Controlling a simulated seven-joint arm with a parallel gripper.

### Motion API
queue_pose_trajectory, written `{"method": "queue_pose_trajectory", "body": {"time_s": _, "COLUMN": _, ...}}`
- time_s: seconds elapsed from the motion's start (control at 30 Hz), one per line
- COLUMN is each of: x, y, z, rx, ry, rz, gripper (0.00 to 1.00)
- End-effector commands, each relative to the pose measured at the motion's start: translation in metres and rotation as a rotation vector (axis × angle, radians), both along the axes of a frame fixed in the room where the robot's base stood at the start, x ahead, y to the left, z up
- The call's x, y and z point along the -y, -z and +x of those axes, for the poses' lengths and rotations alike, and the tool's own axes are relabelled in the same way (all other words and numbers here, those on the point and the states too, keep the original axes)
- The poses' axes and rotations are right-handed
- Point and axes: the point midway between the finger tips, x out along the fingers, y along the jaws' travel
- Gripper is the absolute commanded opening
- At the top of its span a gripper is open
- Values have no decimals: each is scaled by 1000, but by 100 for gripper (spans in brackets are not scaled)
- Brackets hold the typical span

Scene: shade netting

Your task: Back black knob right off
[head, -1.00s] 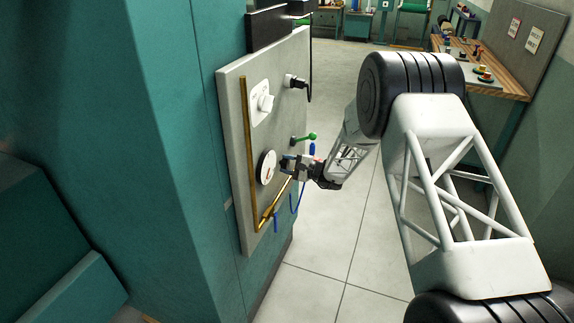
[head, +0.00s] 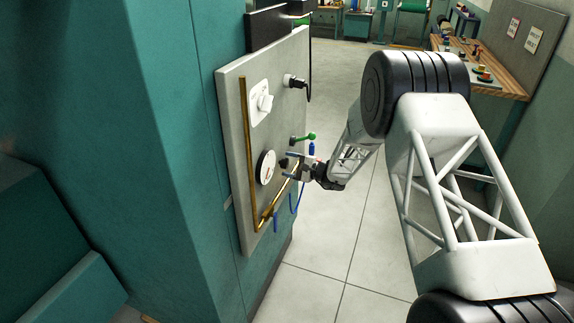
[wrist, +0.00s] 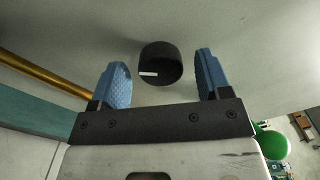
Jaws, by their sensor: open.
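The black knob (wrist: 160,66) sticks out of the grey panel (wrist: 215,22) in the wrist view, with a short white mark on its face. In the head view the knob (head: 283,162) shows small and partly covered beside the white gauge. My gripper (wrist: 160,82) is open, one blue fingertip to each side of the knob, with gaps between fingers and knob. In the head view my gripper (head: 288,165) is at the panel, just right of the gauge.
A white dial gauge (head: 266,167), a brass pipe (head: 247,150), a green-handled lever (head: 308,137), a white rotary switch (head: 261,102) and a black plug (head: 295,82) are on the panel. A blue hose (head: 299,195) hangs below the lever.

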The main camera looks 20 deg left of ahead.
Motion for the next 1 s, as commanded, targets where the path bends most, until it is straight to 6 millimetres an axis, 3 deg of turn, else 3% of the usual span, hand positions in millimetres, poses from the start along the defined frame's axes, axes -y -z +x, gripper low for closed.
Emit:
{"method": "queue_pose_trajectory", "body": {"time_s": 0.5, "x": 59, "y": 0, "z": 0, "rx": 0, "ry": 0, "rz": 0, "gripper": 71}}
{"method": "queue_pose_trajectory", "body": {"time_s": 1.0, "x": 66, "y": -1, "z": 0, "rx": 1, "ry": -1, "rz": 0, "gripper": 71}}
